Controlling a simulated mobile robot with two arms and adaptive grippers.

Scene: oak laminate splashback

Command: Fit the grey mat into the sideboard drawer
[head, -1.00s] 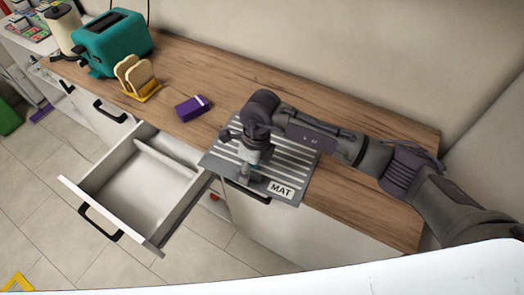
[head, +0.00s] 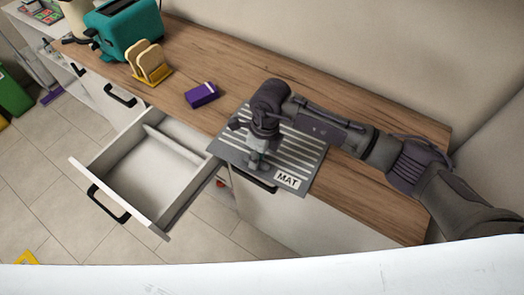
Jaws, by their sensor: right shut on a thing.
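The grey mat (head: 302,157) has pale stripes and a "MAT" label. It lies across the front part of the wooden sideboard top, its front edge reaching past the counter edge. My right gripper (head: 256,163) points down onto the mat near its front left part and is shut on the mat; the exact grip is partly hidden by the gripper itself. The sideboard drawer (head: 135,175) is pulled open to the left of the mat. It looks empty apart from a divider (head: 175,146) running across it towards the back. My left gripper is not in view.
A purple box (head: 202,95) lies on the counter behind the drawer. A yellow rack with bread slices (head: 152,68) and a teal toaster (head: 124,29) stand farther left. A wall runs behind the counter. The counter right of the mat is clear apart from my arm above it.

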